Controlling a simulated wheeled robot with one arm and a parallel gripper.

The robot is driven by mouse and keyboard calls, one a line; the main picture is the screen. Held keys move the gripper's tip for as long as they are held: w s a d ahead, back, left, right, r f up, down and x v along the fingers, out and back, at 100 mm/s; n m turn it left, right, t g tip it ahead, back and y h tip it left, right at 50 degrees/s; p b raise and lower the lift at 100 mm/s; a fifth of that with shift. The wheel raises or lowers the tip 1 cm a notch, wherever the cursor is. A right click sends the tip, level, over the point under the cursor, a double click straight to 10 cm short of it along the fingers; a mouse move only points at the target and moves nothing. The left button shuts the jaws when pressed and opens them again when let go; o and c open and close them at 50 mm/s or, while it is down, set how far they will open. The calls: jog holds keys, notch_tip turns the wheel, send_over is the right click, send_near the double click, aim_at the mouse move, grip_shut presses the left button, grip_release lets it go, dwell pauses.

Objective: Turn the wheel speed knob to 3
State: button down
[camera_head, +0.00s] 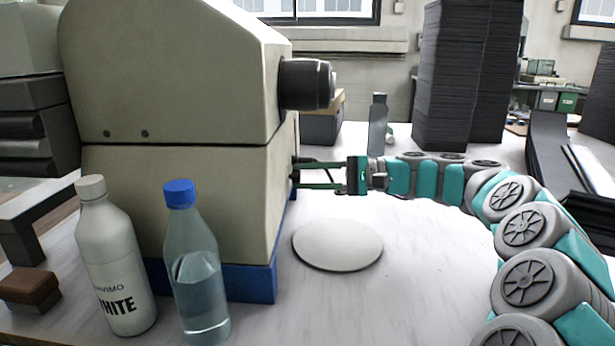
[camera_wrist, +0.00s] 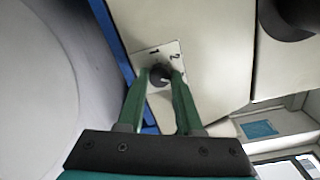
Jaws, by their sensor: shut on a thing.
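The beige machine (camera_head: 185,205) stands at the left, with a blue base. In the wrist view its small dark knob (camera_wrist: 160,75) sits on a pale plate (camera_wrist: 172,57). The marks 1 and 2 show on the plate beyond the knob; I see no 3. My gripper (camera_head: 298,172) reaches from the right to the machine's right side. In the wrist view my gripper (camera_wrist: 161,78) has its two green fingers shut on the knob, one on each side. The knob's pointer direction is too small to tell. The head view hides the knob's face.
A dark cylinder (camera_head: 306,84) sticks out of the machine above my gripper. A white disc (camera_head: 338,244) lies below it on the table. A white bottle (camera_head: 115,260) and a blue-capped bottle (camera_head: 195,270) stand in front of the machine. A grey bottle (camera_head: 377,125) stands behind my arm.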

jog(key=c, duration=0.6)
grip_release()
jog(key=d, duration=0.8)
jog(key=shift+b, duration=0.35)
jog(key=shift+s+a, duration=0.1)
jog(key=shift+a, duration=0.05)
